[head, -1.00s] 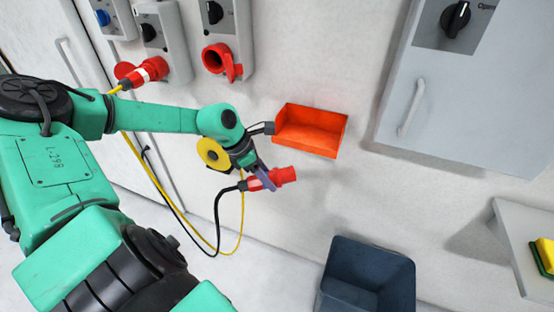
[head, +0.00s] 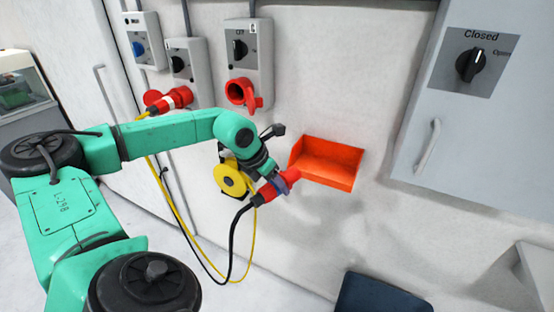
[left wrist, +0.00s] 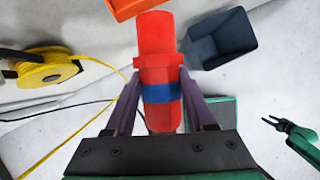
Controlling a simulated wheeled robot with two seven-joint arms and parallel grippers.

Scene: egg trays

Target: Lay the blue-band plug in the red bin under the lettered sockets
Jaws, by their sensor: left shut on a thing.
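The red plug (head: 292,179) with a blue band (left wrist: 161,93) is held in my left gripper (head: 280,184), whose purple fingers close on it from both sides in the left wrist view (left wrist: 158,100). A black cable trails from its rear. The open-topped red bin (head: 326,164) is on the wall just right of the plug; its edge shows in the left wrist view (left wrist: 130,8). The plug's tip overlaps the bin's lower left corner in the head view; contact is unclear. A green arm, seemingly my right, ends in a small gripper (left wrist: 271,122) whose opening is unclear.
Wall sockets stand above: one red socket (head: 241,93) is empty with its lid open, another holds a red-white plug (head: 176,97) on a yellow cable. A yellow reel (head: 229,181) hangs beside my wrist. A dark bin (head: 380,295) stands below; a grey cabinet (head: 450,140) is at right.

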